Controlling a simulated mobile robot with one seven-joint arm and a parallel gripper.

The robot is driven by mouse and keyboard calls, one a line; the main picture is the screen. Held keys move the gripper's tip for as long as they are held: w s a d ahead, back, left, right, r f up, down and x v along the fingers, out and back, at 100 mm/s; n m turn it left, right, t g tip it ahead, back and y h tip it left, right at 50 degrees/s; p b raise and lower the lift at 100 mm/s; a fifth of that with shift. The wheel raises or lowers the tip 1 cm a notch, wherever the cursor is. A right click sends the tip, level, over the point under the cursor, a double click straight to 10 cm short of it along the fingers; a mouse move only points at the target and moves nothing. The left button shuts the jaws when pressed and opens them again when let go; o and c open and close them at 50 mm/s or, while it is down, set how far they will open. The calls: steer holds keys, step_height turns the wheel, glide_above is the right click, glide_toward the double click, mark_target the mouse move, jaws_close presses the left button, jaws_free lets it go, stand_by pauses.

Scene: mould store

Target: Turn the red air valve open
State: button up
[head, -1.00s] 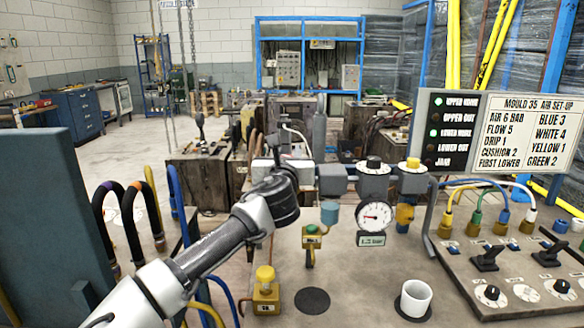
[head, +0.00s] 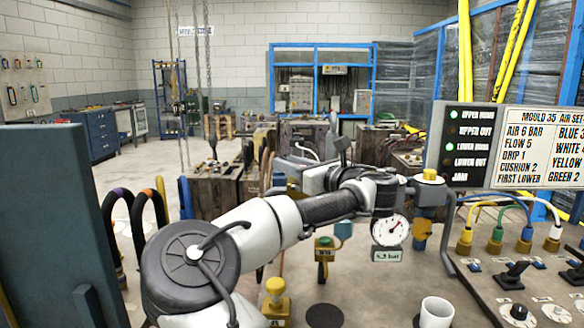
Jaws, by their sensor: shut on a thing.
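My gripper (head: 294,163) is at the left end of the row of air fittings behind the bench top. My arm reaches in from the lower left and bends back left at the wrist, so the fingertips are small and mostly hidden. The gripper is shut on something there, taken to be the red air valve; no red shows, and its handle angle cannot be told.
A yellow-topped fitting (head: 429,177) stands right of my wrist. A white cup (head: 436,312) and a yellow valve block (head: 276,300) stand on the bench. The set-up board (head: 520,147) and switch panel (head: 530,290) fill the right. A dark blue panel (head: 55,225) blocks the left.

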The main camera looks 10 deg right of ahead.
steer(key=shift+a+n+g+y, duration=0.15)
steer(key=shift+n+g+y, duration=0.2)
steer(key=shift+y, duration=0.25)
steer(key=o, duration=1.1)
steer(key=shift+c, duration=0.2)
steer(key=p+v, duration=0.1)
steer(key=v, duration=1.6)
steer(key=shift+s, duration=0.2)
